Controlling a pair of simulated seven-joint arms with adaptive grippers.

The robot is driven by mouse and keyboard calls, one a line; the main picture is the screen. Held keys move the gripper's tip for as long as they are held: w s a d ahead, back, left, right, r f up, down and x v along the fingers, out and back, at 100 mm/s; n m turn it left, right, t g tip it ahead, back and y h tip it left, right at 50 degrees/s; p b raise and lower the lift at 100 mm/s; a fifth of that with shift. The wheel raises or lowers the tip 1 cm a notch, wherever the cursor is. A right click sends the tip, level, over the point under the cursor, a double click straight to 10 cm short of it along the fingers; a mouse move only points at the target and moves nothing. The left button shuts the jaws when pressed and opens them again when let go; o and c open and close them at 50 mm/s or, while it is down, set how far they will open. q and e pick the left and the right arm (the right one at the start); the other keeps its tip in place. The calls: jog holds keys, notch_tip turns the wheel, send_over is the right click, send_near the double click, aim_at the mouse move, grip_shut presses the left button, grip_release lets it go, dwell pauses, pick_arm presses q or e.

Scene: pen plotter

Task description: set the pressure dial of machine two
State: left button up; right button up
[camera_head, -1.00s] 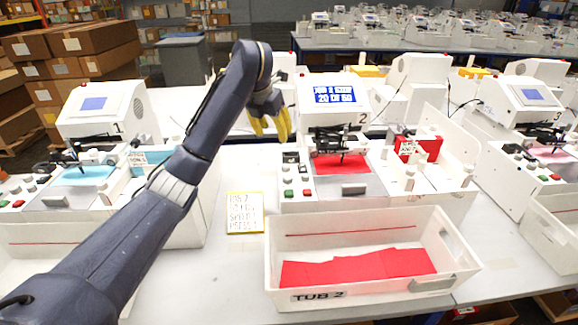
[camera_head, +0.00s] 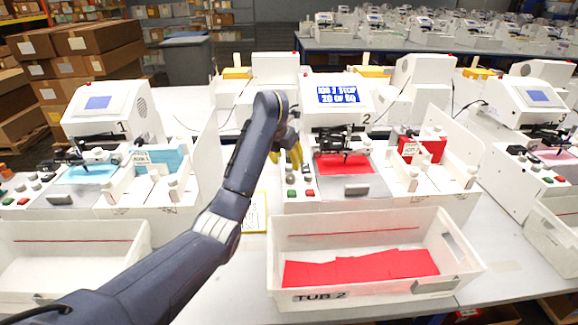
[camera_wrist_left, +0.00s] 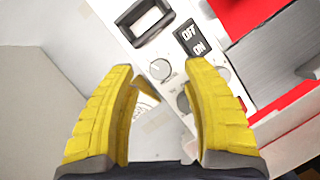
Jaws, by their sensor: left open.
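Machine two (camera_head: 344,94), with a lit blue screen, stands at the centre of the head view. My left gripper (camera_head: 288,148), with yellow fingers, is over the left side of its control panel and hides part of it. In the left wrist view, the open, empty fingers (camera_wrist_left: 160,82) point at the panel. A grey round knob (camera_wrist_left: 159,69) shows between the fingertips, with no visible contact. A second knob (camera_wrist_left: 183,102) lies just below it, partly behind the right finger. I cannot tell which is the pressure dial. An OFF/ON switch (camera_wrist_left: 192,38) is above them. My right gripper is not in view.
White tub 2 (camera_head: 462,252), holding red sheets, stands in front of machine two. A yellow-edged note card (camera_head: 258,215) is partly behind my arm. Machine one (camera_head: 105,108) stands left and machine three (camera_head: 530,100) right. Green and red buttons (camera_head: 291,193) are on the panel's front.

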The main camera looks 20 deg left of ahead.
aim_at(289, 165)
pick_arm(q)
jog(key=shift+x, duration=1.65)
jog(key=shift+o, duration=0.2)
grip_shut()
